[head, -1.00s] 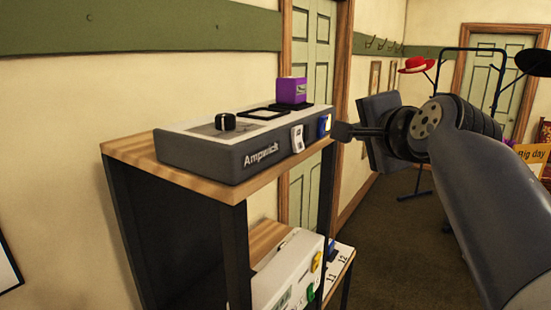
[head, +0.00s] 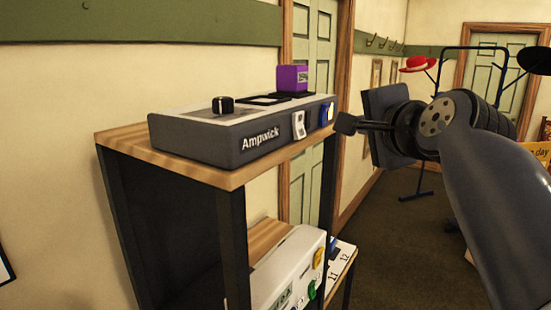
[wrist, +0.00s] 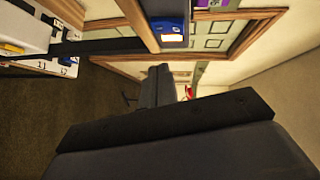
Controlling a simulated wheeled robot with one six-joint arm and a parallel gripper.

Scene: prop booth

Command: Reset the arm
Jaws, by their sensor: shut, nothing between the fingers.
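My gripper (head: 345,124) is shut and empty, at the right end of the grey Ampwick console (head: 225,143), close beside its blue switch (head: 327,114). I cannot tell whether the tips touch the console. The switch has a pale lit face and also shows at the top of the wrist view (wrist: 172,30). In the wrist view the shut fingers (wrist: 158,72) point up the picture, below the switch. My arm reaches in from the right in the head view.
The console stands on a wood-topped shelf (head: 125,137) with dark posts. It carries a black knob (head: 222,105), a white switch (head: 298,125) and a purple block (head: 292,78). A white device (head: 288,270) sits on a lower shelf. A stand with a red hat (head: 417,64) is behind. Carpet is open at right.

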